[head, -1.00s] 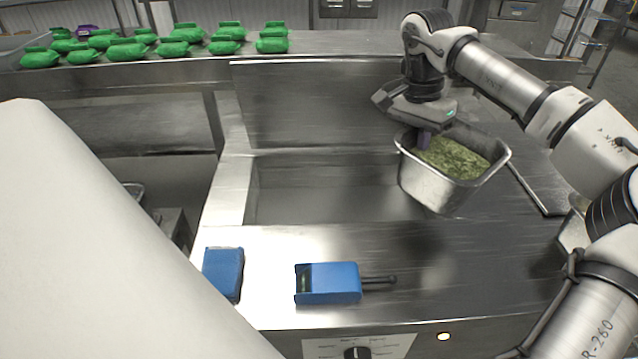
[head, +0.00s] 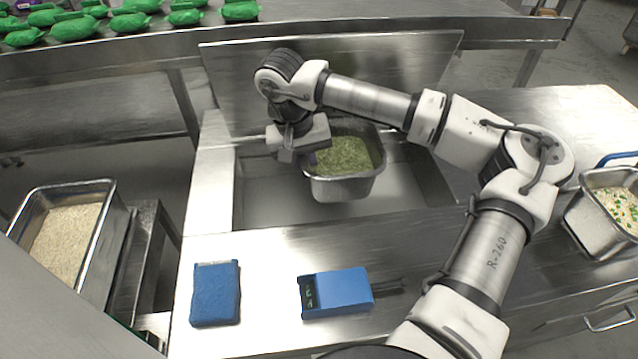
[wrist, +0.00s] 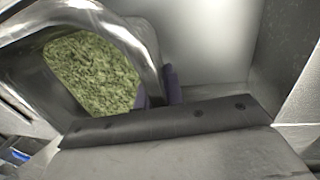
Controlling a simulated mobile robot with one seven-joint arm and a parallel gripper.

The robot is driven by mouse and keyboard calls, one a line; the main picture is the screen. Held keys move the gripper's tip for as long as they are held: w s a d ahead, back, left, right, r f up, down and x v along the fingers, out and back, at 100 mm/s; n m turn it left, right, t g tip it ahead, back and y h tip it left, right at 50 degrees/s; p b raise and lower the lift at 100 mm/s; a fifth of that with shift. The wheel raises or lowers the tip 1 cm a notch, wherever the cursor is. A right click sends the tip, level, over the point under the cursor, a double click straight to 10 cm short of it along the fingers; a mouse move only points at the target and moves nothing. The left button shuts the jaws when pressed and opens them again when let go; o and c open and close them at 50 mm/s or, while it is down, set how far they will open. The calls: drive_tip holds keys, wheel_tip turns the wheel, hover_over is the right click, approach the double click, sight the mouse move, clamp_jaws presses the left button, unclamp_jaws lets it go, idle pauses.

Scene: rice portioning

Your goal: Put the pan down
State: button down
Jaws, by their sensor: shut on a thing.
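The steel pan (head: 347,188) holds a green, chopped or grainy food (head: 343,156). My gripper (head: 312,158) is shut on the pan's left rim in the head view. The pan hangs over a rectangular recessed well (head: 270,205) in the steel counter and looks roughly level. I cannot tell whether its bottom touches anything. In the wrist view the pan's rim (wrist: 140,55) and green contents fill the upper left, with a dark finger against the rim.
A blue box-shaped device (head: 345,291) and a blue block (head: 215,293) lie on the front counter. A pan of grain (head: 112,215) stands at left, and a pan of mixed rice (head: 575,225) at right. Green bags (head: 75,27) line the back shelf.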

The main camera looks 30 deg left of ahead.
wheel_tip(320, 180, down, 9)
drive_tip(key=shift+r+p, duration=0.1)
drive_tip(key=shift+p, duration=0.85)
drive_tip(key=shift+f, duration=0.2)
drive_tip(key=c, duration=1.5)
unclamp_jaws()
drive_tip(key=shift+r, duration=0.1)
drive_tip(key=r+b, duration=0.1)
drive_tip(key=r, duration=0.3)
drive_tip(key=s+a+r+b, duration=0.1)
drive_tip(key=r, duration=0.3)
drive_tip(key=r+b, duration=0.1)
drive_tip(key=r, duration=0.3)
drive_tip(key=shift+s+a, duration=0.15)
drive_tip(key=shift+a, duration=0.2)
